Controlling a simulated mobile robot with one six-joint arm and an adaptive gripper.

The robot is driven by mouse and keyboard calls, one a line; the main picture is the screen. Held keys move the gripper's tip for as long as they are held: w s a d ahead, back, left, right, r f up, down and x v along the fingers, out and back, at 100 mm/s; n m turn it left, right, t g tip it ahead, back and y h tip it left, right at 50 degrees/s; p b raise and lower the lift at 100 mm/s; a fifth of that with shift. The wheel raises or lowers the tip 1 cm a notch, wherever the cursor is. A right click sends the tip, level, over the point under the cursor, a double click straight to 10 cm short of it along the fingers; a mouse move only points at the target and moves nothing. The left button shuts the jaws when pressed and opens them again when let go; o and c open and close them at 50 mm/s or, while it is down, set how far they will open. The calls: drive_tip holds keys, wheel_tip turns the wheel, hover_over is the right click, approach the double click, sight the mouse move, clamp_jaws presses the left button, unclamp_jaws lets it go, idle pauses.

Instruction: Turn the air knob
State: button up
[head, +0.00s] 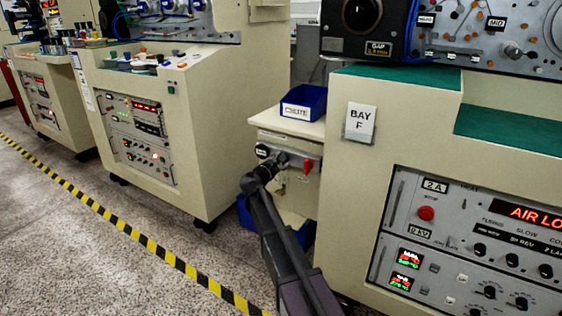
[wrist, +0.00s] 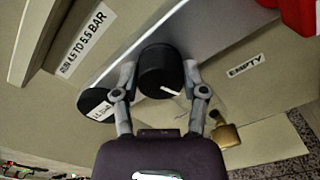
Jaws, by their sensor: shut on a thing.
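The air knob (wrist: 161,66) is a black cylinder with a short white mark on its face, in the middle of the wrist view. My gripper (wrist: 160,84) has one finger on each side of it and is shut on it. In the head view my gripper (head: 279,160) is at the front of the small cream cabinet between the machines. There the knob is small and dark beside the fingers, hard to tell apart from them.
A black round part (wrist: 95,103) sits left of the knob, close to my left finger. A red part (wrist: 300,14) is at the upper right, and a brass fitting (wrist: 226,136) is below right. A blue bin (head: 303,103) stands on the cabinet. The Bay F machine (head: 352,180) stands close on the right.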

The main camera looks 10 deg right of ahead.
drive_tip(key=shift+w+m, duration=0.1)
drive_tip(key=shift+m, duration=0.8)
drive_tip(key=o, duration=1.1)
drive_tip(key=shift+o, duration=0.2)
drive_tip(key=v, duration=1.2)
